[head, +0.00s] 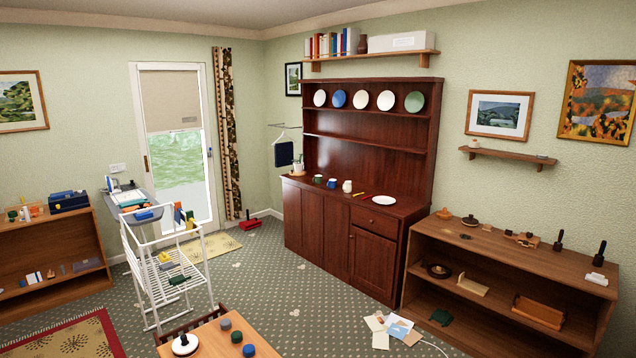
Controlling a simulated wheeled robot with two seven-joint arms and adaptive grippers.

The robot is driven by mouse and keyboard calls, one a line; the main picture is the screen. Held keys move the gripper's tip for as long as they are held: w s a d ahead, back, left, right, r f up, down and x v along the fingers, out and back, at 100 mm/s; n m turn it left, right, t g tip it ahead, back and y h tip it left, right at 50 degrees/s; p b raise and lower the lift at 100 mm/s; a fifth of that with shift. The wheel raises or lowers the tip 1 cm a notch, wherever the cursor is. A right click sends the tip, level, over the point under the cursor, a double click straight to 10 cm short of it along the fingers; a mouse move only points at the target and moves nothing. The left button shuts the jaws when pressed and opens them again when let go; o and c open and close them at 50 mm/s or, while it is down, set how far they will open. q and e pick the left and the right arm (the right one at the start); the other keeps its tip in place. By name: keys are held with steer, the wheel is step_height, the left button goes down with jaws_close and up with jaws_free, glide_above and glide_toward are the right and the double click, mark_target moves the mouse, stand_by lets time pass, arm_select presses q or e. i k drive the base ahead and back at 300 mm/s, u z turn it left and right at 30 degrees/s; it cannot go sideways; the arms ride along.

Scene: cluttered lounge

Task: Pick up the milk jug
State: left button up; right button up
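A small white jug (347,186), which looks like the milk jug, stands upright on the counter of the dark wooden dresser (371,246) across the room. A blue cup (332,183) and a dark green cup (318,179) stand to its left. A white plate (384,200) lies to its right, with small red and yellow items between. The jug is small in the picture, so its handle is hard to make out. Neither of my grippers shows in the head view.
A white drying rack (165,275) stands left of centre. A wooden table (208,340) with small round pots is at the bottom. A low shelf unit (515,258) adjoins the dresser's right. Papers (392,328) lie on the floor. Carpet (300,285) before the dresser is mostly clear.

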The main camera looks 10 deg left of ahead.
mark_target(347, 186)
steer(key=z, duration=0.45)
steer(key=i, duration=3.9)
steer(key=u, duration=2.25)
steer(key=i, duration=0.85)
steer(key=z, duration=1.45)
